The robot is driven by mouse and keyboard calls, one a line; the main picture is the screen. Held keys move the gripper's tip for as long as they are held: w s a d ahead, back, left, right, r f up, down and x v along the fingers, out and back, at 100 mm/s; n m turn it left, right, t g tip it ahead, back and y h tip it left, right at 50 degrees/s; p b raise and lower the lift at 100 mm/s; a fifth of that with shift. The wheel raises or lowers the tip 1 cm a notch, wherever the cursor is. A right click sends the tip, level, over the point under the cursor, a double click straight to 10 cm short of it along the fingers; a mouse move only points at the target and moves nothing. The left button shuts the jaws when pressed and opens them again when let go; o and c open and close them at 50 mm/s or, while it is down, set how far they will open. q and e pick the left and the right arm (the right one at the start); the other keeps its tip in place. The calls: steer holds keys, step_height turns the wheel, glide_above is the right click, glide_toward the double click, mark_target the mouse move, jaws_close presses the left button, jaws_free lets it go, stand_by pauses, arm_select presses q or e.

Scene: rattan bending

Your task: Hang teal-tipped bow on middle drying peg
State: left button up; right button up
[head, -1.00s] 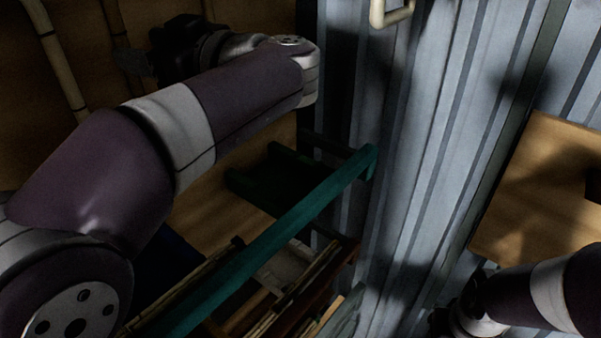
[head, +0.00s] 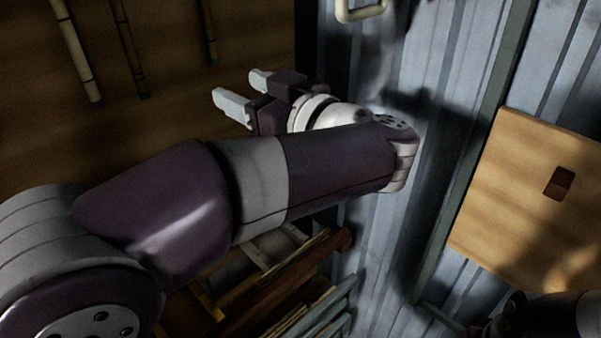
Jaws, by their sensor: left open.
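My left gripper (head: 234,84) is open and empty, its two pale fingers pointing left in front of the brown wall board. Several slim rods hang down at the upper left, their tops cut off by the picture edge. The middle rod (head: 128,45) is dark and has a small teal tip; the right rod (head: 209,30) seems to have a teal tip too. The left rod (head: 75,50) is pale with dark bands, and its tip colour is unclear. The gripper is apart from all of them. No drying peg shows. Only part of my right arm shows, at the lower right; its gripper cannot be made out.
A rack of wooden strips (head: 285,290) stands below my left arm. A corrugated metal wall (head: 420,150) fills the middle right. A wooden board (head: 500,220) with a dark block (head: 559,183) is at the right. A pale handle (head: 361,12) shows at the top.

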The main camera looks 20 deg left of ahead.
arm_select(q)
step_height(320, 180, down, 13)
steer(key=w+m+t+h, duration=0.2)
steer(key=m+t, duration=0.1)
steer(key=t, duration=0.1)
steer(key=shift+w+d+f+h, duration=0.2)
steer(key=shift+w+d+h, duration=0.15)
steer(key=shift+d+h, duration=0.1)
steer(key=shift+d, duration=0.1)
steer(key=w+d+v, duration=0.1)
steer(key=v, duration=0.7)
steer(key=shift+d+p, duration=0.4)
steer(key=shift+d, duration=0.05)
steer(key=shift+f, duration=0.1)
